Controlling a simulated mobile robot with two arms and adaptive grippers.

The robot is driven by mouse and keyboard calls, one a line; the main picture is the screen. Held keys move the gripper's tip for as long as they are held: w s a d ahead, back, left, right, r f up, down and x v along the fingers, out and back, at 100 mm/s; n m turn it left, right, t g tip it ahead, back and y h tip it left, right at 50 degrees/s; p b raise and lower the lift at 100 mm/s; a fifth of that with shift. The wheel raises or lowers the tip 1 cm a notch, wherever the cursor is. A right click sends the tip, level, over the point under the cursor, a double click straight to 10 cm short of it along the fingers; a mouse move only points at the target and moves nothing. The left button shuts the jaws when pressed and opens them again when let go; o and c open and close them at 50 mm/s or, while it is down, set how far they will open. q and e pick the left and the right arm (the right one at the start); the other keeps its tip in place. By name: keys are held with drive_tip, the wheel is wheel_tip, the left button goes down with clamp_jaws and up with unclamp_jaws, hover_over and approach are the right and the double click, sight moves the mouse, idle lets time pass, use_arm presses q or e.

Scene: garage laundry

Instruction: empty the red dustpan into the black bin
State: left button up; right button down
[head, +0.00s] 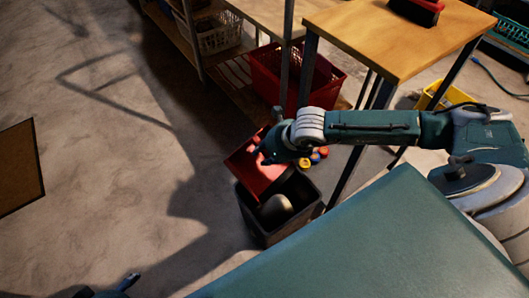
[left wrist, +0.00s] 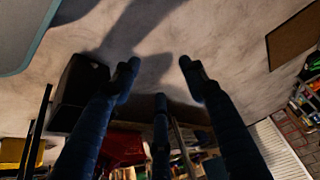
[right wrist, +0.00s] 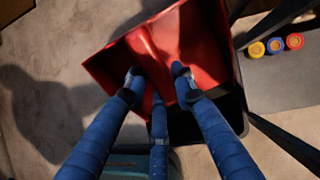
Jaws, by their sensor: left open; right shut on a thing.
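The red dustpan (head: 252,172) is tilted over the left rim of the black bin (head: 268,238) in the head view. My right gripper (head: 268,153) is shut on the dustpan. In the right wrist view its fingers (right wrist: 156,80) press on the dustpan (right wrist: 205,35), with part of the bin (right wrist: 232,103) below. A dark rounded thing (head: 275,208) shows inside the bin; I cannot tell what it is. My left gripper (left wrist: 158,68) is open and empty above the floor, with the bin (left wrist: 78,92) off to its left in the left wrist view.
A wooden table (head: 385,40) stands behind the bin, its leg close by. Several coloured round things (head: 306,162) lie on its low grey shelf. A red crate (head: 330,85) is behind. My green base top fills the lower right.

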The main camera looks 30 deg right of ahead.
drive_tip(key=shift+r+p, duration=0.2)
drive_tip(key=shift+p, duration=0.1)
use_arm(q)
drive_tip(key=s+a+r+g+p, duration=0.1)
drive_tip(key=s+g+p, duration=0.1)
drive_tip(key=s+p, duration=0.15)
use_arm(e)
drive_tip(key=shift+w+a+r+g, duration=0.15)
drive_tip(key=shift+r+g, duration=0.45)
drive_tip(key=shift+r, duration=0.3)
drive_tip(key=shift+f+g+h, duration=0.3)
drive_tip(key=shift+g+h, duration=0.1)
drive_tip(key=shift+g, duration=0.2)
drive_tip(key=shift+r+g+p, duration=0.45)
drive_tip(key=shift+g+p, duration=0.15)
drive_tip(key=shift+p, duration=0.45)
drive_tip(key=shift+r+g+h+p, duration=0.35)
drive_tip(key=shift+g+h+p, duration=0.1)
drive_tip(key=shift+g, duration=0.25)
use_arm(q)
wheel_tip(320, 180, down, 17)
drive_tip(key=shift+s+g, duration=0.4)
drive_tip(key=shift+s, duration=0.05)
use_arm(e)
drive_tip(key=shift+r+g, duration=0.2)
drive_tip(key=shift+g, duration=0.3)
use_arm(q)
drive_tip(key=shift+f, duration=0.1)
